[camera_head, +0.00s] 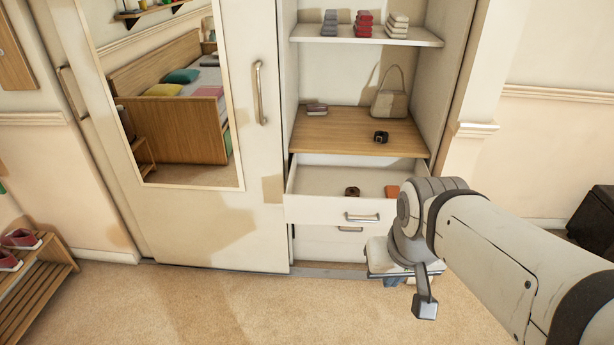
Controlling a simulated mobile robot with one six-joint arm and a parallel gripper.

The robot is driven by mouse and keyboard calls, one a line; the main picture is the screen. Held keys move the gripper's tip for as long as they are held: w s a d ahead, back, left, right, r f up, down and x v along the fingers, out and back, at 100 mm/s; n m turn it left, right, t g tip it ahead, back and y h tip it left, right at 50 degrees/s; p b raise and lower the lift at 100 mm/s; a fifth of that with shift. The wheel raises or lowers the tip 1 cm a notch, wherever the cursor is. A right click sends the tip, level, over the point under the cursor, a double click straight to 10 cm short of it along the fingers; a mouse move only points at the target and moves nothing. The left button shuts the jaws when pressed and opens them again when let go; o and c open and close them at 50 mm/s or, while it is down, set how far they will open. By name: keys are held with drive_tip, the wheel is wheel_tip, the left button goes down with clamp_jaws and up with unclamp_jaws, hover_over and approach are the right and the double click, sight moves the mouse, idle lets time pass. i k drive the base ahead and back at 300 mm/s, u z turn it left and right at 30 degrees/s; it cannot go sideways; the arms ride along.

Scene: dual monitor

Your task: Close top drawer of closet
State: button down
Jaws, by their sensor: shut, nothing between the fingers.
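The closet's top drawer (318,209) is pulled out, and its white front has a metal handle (362,217). A small brown item (352,191) and an orange item (392,191) lie inside it. A lower white drawer (318,246) beneath it looks closed, and its handle shows just under the top drawer's front. My gripper (396,281) is low in front of the closet, right of and below the top drawer's handle in the picture. It is shut and holds nothing. My wrist and arm hide the drawer's right end, and the fingers are only partly visible.
A mirrored sliding door (262,170) covers the closet's left side. Above the drawer, a wooden shelf (330,128) holds a handbag (389,97) and small items. A shoe rack (35,285) stands at left. The carpet in front is clear.

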sight(317, 185)
drive_tip(key=u, duration=0.35)
drive_tip(key=i, duration=1)
